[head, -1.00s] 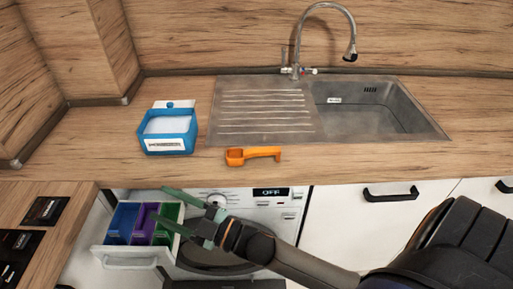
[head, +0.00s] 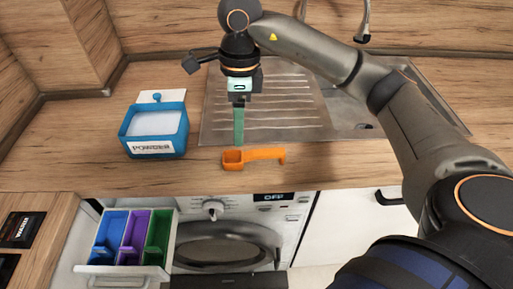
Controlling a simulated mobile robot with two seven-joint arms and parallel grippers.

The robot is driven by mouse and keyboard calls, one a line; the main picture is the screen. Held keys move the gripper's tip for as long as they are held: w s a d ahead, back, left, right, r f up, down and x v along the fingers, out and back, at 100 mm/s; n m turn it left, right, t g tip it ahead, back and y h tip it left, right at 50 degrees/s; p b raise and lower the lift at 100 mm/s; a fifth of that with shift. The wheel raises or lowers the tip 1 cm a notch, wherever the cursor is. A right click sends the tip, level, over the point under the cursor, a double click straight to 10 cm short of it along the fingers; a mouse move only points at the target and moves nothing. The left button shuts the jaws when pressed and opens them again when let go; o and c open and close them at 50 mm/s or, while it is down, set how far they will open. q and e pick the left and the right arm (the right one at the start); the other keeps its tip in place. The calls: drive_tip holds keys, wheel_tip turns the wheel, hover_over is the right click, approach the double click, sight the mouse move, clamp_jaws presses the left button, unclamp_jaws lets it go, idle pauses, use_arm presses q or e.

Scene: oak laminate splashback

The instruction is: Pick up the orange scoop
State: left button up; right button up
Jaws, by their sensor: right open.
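The orange scoop (head: 252,157) lies on the wooden counter in front of the sink's drainer, its bowl to the left and its handle pointing right. My right gripper (head: 239,140) points down just behind and above the scoop's bowl in the picture. It is open and holds nothing. Its green fingers line up one behind the other from this view, so the gap between them is hidden. The scoop is fully visible, and I cannot tell how high the fingertips are above the counter. My left gripper is not in view.
A blue powder box (head: 154,148) with its lid open stands left of the scoop. The metal sink (head: 220,105) is behind, partly hidden by my right arm. Below, the washing machine's detergent drawer (head: 172,235) is pulled out. The counter around the scoop is clear.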

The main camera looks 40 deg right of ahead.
sight(255, 152)
drive_tip(key=shift+h, duration=0.6)
drive_tip(key=d+f, duration=0.1)
drive_tip(key=f, duration=0.3)
drive_tip(key=d+f, duration=0.1)
drive_tip(key=f, duration=0.1)
drive_tip(key=shift+w+d, duration=0.25)
drive_tip(key=shift+d, duration=0.05)
drive_tip(key=f, duration=0.2)
drive_tip(key=s+d+f+p, duration=0.1)
drive_tip(key=f, duration=0.1)
drive_tip(key=shift+s, duration=0.1)
drive_tip(key=shift+f, duration=0.6)
drive_tip(key=shift+c, duration=0.4)
clamp_jaws()
